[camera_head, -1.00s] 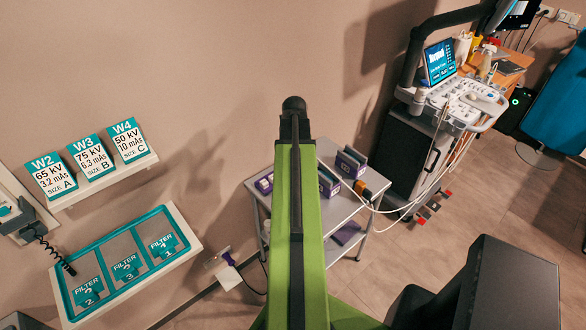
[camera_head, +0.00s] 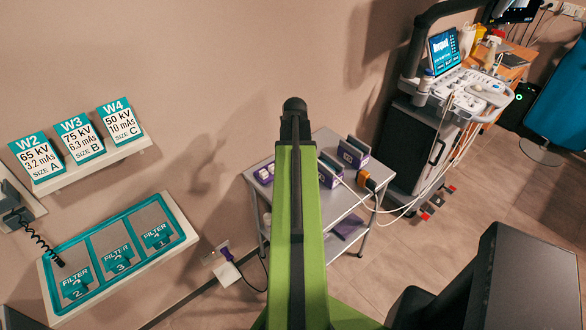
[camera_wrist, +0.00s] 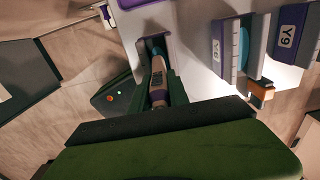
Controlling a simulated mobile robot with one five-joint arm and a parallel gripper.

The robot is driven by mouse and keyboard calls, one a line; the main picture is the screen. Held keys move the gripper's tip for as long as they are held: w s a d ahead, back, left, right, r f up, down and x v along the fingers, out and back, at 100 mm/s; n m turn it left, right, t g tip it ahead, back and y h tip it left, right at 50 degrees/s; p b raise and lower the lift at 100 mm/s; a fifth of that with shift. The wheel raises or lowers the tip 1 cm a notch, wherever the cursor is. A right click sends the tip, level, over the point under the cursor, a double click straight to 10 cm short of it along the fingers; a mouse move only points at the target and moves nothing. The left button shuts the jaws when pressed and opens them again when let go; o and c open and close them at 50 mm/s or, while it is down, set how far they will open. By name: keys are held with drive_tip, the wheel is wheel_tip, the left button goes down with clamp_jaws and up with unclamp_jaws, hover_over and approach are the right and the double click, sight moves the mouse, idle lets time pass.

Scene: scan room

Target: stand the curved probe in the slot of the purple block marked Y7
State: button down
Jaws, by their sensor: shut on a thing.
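In the wrist view, my gripper (camera_wrist: 160,88) is shut on a grey probe with a purple band (camera_wrist: 157,76), in line between the dark fingers. It is above or beside the pale trolley top; I cannot tell whether it touches. A purple block with a Y9 label (camera_wrist: 288,38) stands at the right. Another purple block (camera_wrist: 218,50) is left of it, its label too small to read. In the head view, two purple blocks with slots (camera_head: 352,153) (camera_head: 330,170) stand on the trolley. My arm hides the gripper and probe there. No Y7 marking is readable.
The grey trolley (camera_head: 340,200) also carries an orange-and-black object (camera_head: 368,181) and a purple-and-white item (camera_head: 265,173). An ultrasound cart (camera_head: 415,140) with hanging cables stands to its right. A wall shelf with teal filter trays (camera_head: 118,250) is at the left.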

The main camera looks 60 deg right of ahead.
drive_tip(key=shift+f+b, duration=0.3)
drive_tip(key=shift+f, duration=0.25)
drive_tip(key=shift+f+b, duration=0.35)
drive_tip(key=shift+f, duration=0.05)
idle(0.4)
drive_tip(key=c, duration=1.2)
unclamp_jaws()
drive_tip(key=shift+o, duration=0.2)
drive_tip(key=shift+r, duration=0.15)
wheel_tip(320, 180, up, 17)
drive_tip(key=p, duration=1.7)
drive_tip(key=shift+r+p, duration=0.2)
drive_tip(key=shift+p, duration=0.1)
drive_tip(key=shift+f, duration=0.1)
